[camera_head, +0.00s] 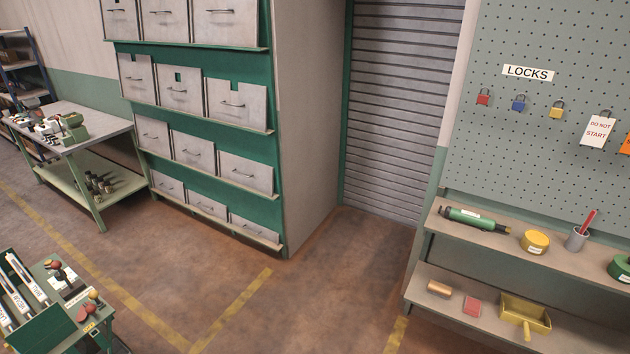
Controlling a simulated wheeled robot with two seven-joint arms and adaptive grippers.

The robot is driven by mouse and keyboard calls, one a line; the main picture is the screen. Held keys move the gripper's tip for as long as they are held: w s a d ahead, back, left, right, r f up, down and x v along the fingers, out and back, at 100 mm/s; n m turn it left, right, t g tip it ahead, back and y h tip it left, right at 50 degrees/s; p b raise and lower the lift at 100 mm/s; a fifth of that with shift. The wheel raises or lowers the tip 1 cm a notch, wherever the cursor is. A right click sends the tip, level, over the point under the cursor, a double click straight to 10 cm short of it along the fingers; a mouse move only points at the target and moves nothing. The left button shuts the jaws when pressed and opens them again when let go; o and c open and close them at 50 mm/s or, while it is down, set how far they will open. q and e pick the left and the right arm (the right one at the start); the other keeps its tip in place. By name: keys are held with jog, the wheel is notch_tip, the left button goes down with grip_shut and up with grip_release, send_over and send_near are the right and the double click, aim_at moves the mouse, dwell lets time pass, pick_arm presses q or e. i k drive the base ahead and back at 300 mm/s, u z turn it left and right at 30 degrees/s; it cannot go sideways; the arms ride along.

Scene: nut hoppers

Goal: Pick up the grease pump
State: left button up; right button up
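A green cylinder with black ends and a pale label (472,218) lies on its side on the upper shelf under the pegboard at the right. It may be the grease pump, but its label is too small to read. Nothing touches it from above, and its long side faces the front of the shelf. Neither of my grippers shows in the head view.
A yellow round tin (535,241) and a grey cup with a red stick (577,239) stand beside the cylinder. A yellow scoop-like tray (525,312) lies below. A drawer cabinet (308,110), workbench (95,128) and green cart (60,335) stand left. The middle floor is clear.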

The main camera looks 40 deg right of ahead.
aim_at(463, 217)
jog(key=z, duration=3.15)
jog(key=i, duration=0.85)
jog(key=z, duration=0.8)
jog(key=i, duration=0.9)
jog(key=u, duration=0.2)
